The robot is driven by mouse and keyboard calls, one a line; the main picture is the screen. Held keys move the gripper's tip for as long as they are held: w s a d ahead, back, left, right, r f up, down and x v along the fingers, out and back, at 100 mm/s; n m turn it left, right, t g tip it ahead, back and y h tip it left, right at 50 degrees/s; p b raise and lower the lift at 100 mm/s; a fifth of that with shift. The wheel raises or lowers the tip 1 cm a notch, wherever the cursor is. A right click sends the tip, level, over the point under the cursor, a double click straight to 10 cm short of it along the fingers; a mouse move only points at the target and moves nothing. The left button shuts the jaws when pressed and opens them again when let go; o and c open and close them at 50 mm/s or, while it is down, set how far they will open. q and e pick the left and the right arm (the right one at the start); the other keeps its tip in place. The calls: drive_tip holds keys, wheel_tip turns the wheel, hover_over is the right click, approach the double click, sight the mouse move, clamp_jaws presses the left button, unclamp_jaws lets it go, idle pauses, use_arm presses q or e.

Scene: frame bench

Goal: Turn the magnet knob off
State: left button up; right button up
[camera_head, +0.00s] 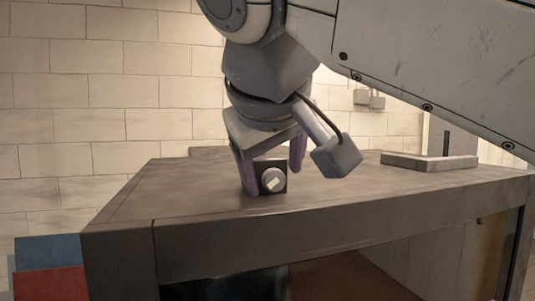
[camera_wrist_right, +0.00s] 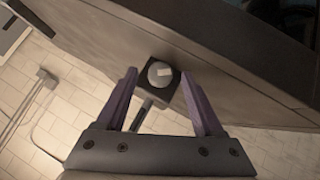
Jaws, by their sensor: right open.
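A small dark block (camera_head: 264,165) stands on the bench top, with a pale round magnet knob (camera_head: 273,180) on its front face. The knob bears a light rectangular mark that looks slanted in the head view. My right gripper (camera_head: 274,182) points down, with one purple finger on each side of the block. In the right wrist view the knob (camera_wrist_right: 160,73) lies between the open fingertips of the right gripper (camera_wrist_right: 159,77), with a gap showing on both sides. The knob's far side is hidden. My left gripper is in neither view.
The grey bench (camera_head: 200,235) has a mostly bare top. A flat angle-shaped metal piece (camera_head: 430,163) lies at its right rear. Blue (camera_head: 48,252) and red (camera_head: 50,284) items stand low at the left. A pale block wall (camera_head: 90,130) is behind.

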drive_tip(key=v, duration=1)
drive_tip(key=shift+f, duration=0.1)
